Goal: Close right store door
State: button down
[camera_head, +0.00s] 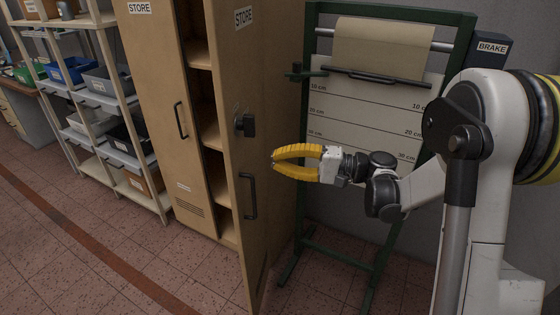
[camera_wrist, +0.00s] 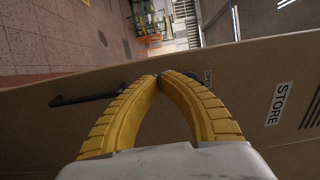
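The right store door (camera_head: 275,130) stands partly open. Its outer face carries a STORE label, a dark latch (camera_head: 244,124) and a dark bar handle (camera_head: 249,196) near its free left edge. My gripper (camera_head: 274,160) has yellow fingers whose tips meet, with nothing between them. It is on the outer side of the door, right of the latch and above the handle. In the wrist view the door (camera_wrist: 255,85) spreads behind the fingers, with the handle (camera_wrist: 85,98) left of the tips. Whether the tips touch the door I cannot tell.
The left store door (camera_head: 160,110) looks closed; cabinet shelves (camera_head: 208,120) show between the doors. A green-framed stand (camera_head: 310,225) with a paper roll (camera_head: 380,45) is close behind my gripper. Shelving with bins (camera_head: 72,70) stands at left. The tiled floor (camera_head: 110,260) before the cabinet is clear.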

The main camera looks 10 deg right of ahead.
aim_at(232, 155)
jog(key=b+x, duration=0.2)
jog(key=x, duration=0.7)
jog(key=shift+a+f, duration=0.15)
jog(key=shift+a, duration=0.1)
jog(key=shift+w+a, duration=0.25)
jog(key=shift+a, duration=0.1)
jog(key=shift+a, duration=0.1)
